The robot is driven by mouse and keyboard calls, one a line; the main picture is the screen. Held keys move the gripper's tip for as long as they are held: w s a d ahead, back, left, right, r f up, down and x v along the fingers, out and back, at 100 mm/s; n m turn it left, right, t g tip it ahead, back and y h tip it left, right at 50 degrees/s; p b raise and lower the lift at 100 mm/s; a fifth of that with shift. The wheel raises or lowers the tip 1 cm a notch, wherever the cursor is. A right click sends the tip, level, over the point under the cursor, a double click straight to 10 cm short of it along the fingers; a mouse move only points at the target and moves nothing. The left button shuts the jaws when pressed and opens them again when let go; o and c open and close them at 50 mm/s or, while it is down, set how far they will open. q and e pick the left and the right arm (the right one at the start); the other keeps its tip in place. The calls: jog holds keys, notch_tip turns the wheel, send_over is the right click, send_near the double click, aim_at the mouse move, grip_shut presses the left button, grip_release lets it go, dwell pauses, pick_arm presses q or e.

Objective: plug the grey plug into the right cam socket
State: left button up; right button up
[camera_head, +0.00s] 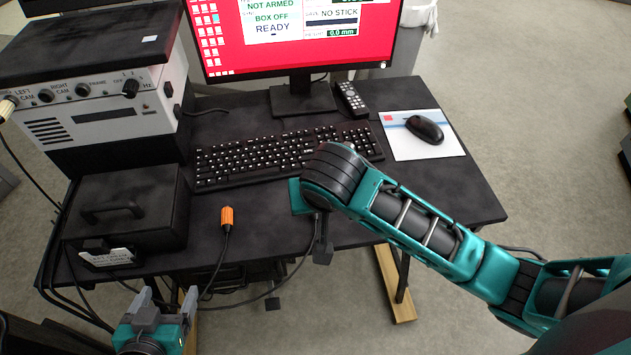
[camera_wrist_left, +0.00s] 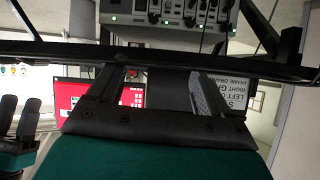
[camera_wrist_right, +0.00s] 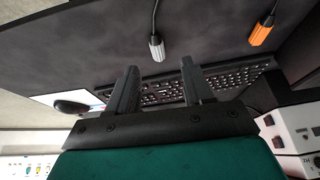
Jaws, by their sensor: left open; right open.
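The grey plug (camera_wrist_right: 156,47) lies on the dark table with its cable in the right wrist view; in the head view my right arm hides it. My right gripper (camera_wrist_right: 163,82) is open and empty, and the plug shows beyond its fingers. The grey instrument box (camera_head: 115,105) stands at the left of the table. Its front carries a row of round fittings and a "RIGHT CAM" label (camera_head: 60,88); I cannot tell exactly which fitting is that socket. My left gripper (camera_head: 168,300) is open and empty by the table's near left edge.
An orange plug (camera_head: 227,218) lies left of my right gripper. A dark case (camera_head: 125,215) with a handle sits in front of the box. The keyboard (camera_head: 270,155), monitor (camera_head: 300,75), remote (camera_head: 351,99) and mouse (camera_head: 425,129) stand behind. Cables hang over the near edge.

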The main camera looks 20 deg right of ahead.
pick_arm(q)
jog(key=shift+s+d+f+n+g, duration=0.15)
jog(key=shift+s+f+n+g, duration=0.3)
jog(key=shift+s+f, duration=0.5)
pick_arm(e)
jog(key=shift+d+x, duration=0.15)
jog(key=shift+x, duration=2)
jog(key=shift+d+x, duration=0.15)
jog(key=shift+x, duration=2.05)
pick_arm(q)
jog(key=shift+r, duration=0.1)
pick_arm(e)
jog(key=shift+w+r, duration=0.1)
jog(key=shift+c, duration=0.2)
grip_shut()
jog(key=shift+r, duration=2.55)
